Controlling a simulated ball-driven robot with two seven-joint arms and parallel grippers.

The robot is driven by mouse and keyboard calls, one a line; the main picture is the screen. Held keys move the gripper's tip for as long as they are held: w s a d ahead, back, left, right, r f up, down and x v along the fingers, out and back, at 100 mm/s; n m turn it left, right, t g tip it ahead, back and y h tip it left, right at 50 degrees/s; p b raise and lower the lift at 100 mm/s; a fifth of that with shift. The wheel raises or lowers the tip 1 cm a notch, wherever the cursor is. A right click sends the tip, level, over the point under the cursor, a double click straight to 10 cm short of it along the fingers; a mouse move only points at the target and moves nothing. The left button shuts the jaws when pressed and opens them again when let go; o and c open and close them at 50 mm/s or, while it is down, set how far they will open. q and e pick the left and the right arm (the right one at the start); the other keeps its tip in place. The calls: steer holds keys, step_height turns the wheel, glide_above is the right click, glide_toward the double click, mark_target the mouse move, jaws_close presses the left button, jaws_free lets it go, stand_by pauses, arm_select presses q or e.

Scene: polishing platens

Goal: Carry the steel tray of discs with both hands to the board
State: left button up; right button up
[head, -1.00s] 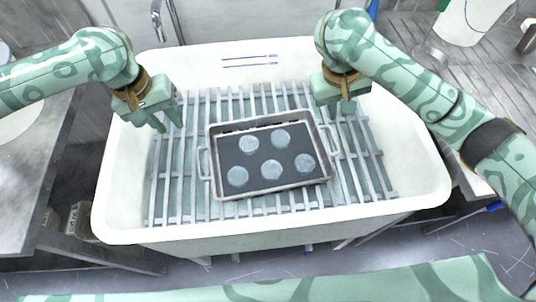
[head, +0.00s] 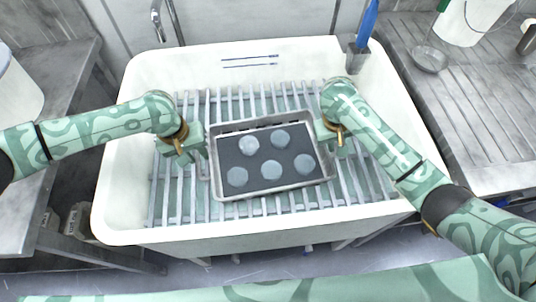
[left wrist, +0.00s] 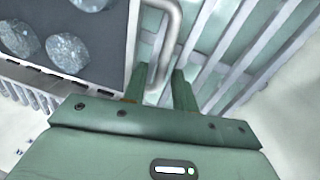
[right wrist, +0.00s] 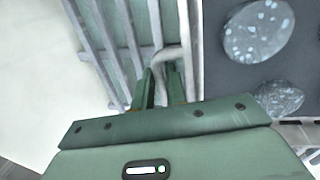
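The steel tray (head: 268,193) lies flat on the slatted rack in the white sink and holds several pale round discs (head: 271,169). My left gripper (head: 196,150) is at the tray's left handle. In the left wrist view its fingers (left wrist: 160,88) stand apart with the handle (left wrist: 169,45) between them. My right gripper (head: 326,132) is at the right handle. In the right wrist view its fingers (right wrist: 159,85) are close together around the handle (right wrist: 168,56); I cannot tell if they clamp it. A ribbed grey draining board (head: 480,105) lies to the right.
The white sink (head: 270,228) has raised walls around the slatted rack (head: 165,200). A metal bowl (head: 430,60) and a white bucket (head: 464,22) stand on the right board. A blue-handled tool (head: 367,22) stands at the sink's back right. A tap (head: 158,22) is behind.

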arm_select(q)
steer(key=shift+d+f, duration=0.1)
steer(key=shift+f, duration=0.4)
jaws_close()
steer(key=shift+w, duration=0.1)
stand_by(1.2)
